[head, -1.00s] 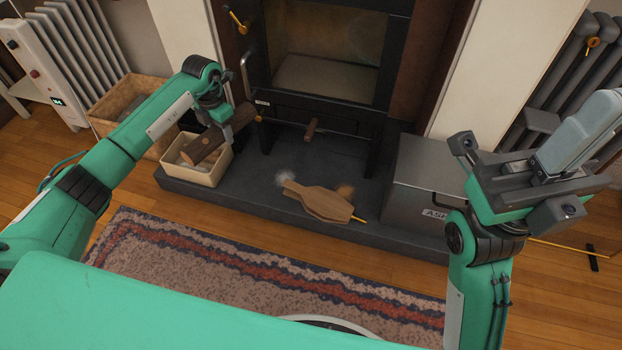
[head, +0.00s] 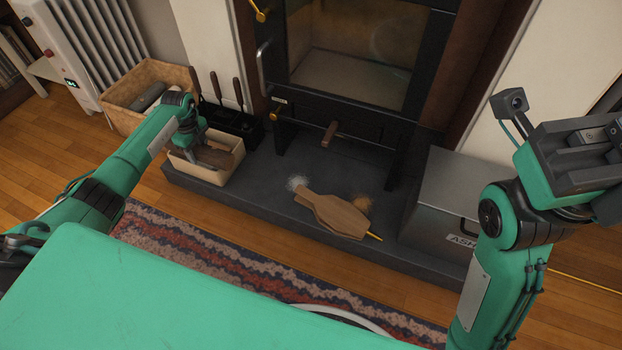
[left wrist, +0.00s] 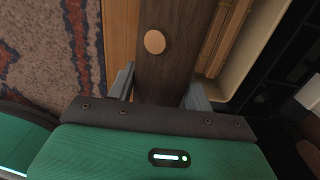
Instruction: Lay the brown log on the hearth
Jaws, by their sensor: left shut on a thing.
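The brown log (head: 216,157) is dark with a pale round spot, and my left gripper (head: 203,150) is shut on it. In the left wrist view the log (left wrist: 170,70) runs between the two fingers (left wrist: 158,92). In the head view it is low at the cream box (head: 213,180) on the dark hearth (head: 262,188); whether it touches the box is unclear. My arm and gripper hide part of the log. My right gripper (head: 592,140) is raised at the right edge, partly cut off, and its fingers cannot be made out.
Wooden bellows (head: 335,214) lie mid-hearth, between white and brown powdery patches. A grey ash box (head: 450,200) stands at the hearth's right. A rack of fire tools (head: 235,122) stands behind the cream box, a larger wooden crate (head: 150,85) to its left. The stove (head: 345,115) is behind.

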